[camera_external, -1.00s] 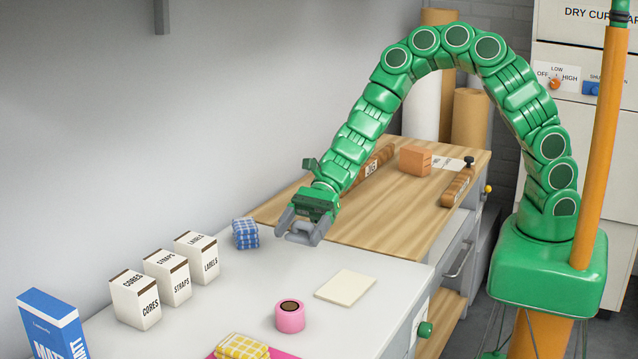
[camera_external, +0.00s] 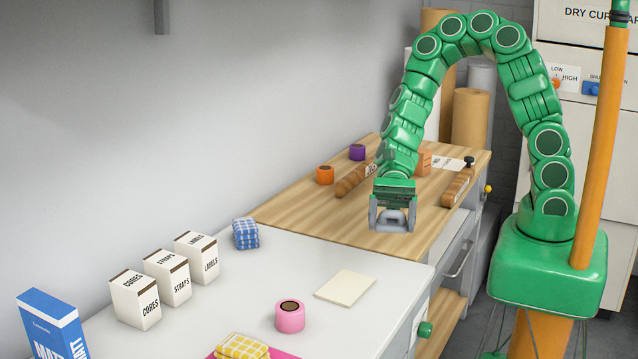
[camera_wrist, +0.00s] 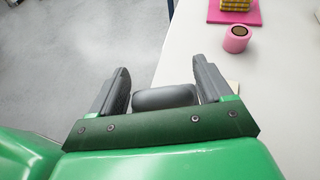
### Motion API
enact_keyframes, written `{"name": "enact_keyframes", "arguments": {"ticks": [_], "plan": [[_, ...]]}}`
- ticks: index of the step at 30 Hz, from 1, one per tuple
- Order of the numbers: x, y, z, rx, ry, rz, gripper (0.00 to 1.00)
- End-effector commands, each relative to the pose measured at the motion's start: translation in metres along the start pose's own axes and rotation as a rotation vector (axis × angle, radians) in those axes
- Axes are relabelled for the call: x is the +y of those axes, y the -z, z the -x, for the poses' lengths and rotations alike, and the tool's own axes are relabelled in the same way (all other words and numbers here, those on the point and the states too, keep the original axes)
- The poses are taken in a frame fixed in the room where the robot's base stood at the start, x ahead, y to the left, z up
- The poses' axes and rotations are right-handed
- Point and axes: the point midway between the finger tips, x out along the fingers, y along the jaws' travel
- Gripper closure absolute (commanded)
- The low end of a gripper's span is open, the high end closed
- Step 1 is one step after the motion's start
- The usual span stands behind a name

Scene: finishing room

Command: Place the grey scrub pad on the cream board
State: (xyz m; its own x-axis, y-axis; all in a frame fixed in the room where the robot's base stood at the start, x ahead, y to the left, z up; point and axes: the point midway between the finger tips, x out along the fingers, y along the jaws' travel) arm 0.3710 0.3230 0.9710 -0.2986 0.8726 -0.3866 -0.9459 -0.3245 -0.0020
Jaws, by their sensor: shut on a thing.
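My gripper (camera_external: 392,212) is shut on the grey scrub pad (camera_external: 391,225) and holds it in the air, near the border of the wooden top and the white top in the external view. In the wrist view the pad (camera_wrist: 165,97) sits between the two dark fingers of the gripper (camera_wrist: 163,88). The cream board (camera_external: 345,287) lies flat and bare on the white top, in front of and left of my gripper.
A pink roll (camera_external: 290,316) stands left of the cream board. A yellow checked cloth (camera_external: 242,347) lies on a pink board (camera_wrist: 235,18). A blue checked cloth stack (camera_external: 245,234) and three white boxes (camera_external: 168,278) stand toward the wall. Bare white top (camera_external: 235,303) lies between.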

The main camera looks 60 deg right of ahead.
Motion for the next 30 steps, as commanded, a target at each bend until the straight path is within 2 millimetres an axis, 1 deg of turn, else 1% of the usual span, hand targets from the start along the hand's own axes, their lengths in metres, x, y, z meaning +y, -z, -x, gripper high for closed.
{"name": "enact_keyframes", "arguments": {"ticks": [1, 4, 7, 10, 14, 30], "plan": [[0.01, 0.0, 0.003, -0.002, -0.014, 0.004, 0.52], [0.025, 0.0, 0.007, -0.003, -0.038, 0.015, 0.52], [0.033, 0.0, 0.009, -0.004, -0.051, 0.021, 0.52], [0.033, 0.002, 0.007, -0.004, -0.059, 0.024, 0.52], [0.022, 0.005, -0.001, -0.005, -0.063, 0.022, 0.52], [-0.049, 0.027, -0.042, -0.001, -0.061, 0.024, 0.52]]}}
